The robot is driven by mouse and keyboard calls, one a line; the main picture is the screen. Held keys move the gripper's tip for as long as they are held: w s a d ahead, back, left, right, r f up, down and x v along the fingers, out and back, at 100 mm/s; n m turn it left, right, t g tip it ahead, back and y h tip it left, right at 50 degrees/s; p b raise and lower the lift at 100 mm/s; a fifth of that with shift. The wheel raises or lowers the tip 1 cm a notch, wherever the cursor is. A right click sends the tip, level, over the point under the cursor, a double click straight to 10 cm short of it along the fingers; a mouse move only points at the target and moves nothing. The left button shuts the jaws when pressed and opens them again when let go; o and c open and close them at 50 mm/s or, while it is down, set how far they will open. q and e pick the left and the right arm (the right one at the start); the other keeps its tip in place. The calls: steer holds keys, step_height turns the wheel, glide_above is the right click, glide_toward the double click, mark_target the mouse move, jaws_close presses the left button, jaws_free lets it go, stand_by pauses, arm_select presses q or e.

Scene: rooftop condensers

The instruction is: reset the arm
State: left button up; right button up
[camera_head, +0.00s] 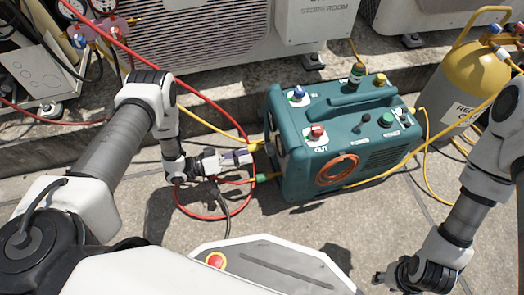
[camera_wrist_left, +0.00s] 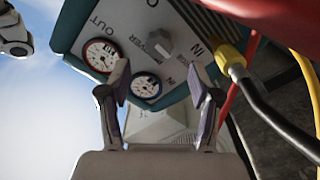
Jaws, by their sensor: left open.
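My left arm comes in from the left in the head view. Its gripper (camera_head: 238,159) is near the left end of a teal recovery machine (camera_head: 345,135). In the left wrist view the two fingers (camera_wrist_left: 165,88) are spread apart with nothing between them. Beyond them is the machine's end panel (camera_wrist_left: 185,62), with two round gauges, a grey knob and the labels OUT and IN. Whether a fingertip touches the panel cannot be told. My right gripper (camera_head: 388,279) hangs low at the bottom right of the head view; its opening is not clear.
Red and yellow hoses (camera_head: 214,126) run close around my left gripper and the machine's left end. A yellow-topped cylinder (camera_head: 465,85) stands at the right. Condenser units (camera_head: 200,35) stand behind. A gauge manifold (camera_head: 100,25) is at the upper left. Bare paving lies in front of the machine.

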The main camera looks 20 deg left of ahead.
arm_select(q)
steer(key=v, duration=0.3)
steer(key=shift+s+a, duration=0.2)
steer(key=shift+a, duration=0.05)
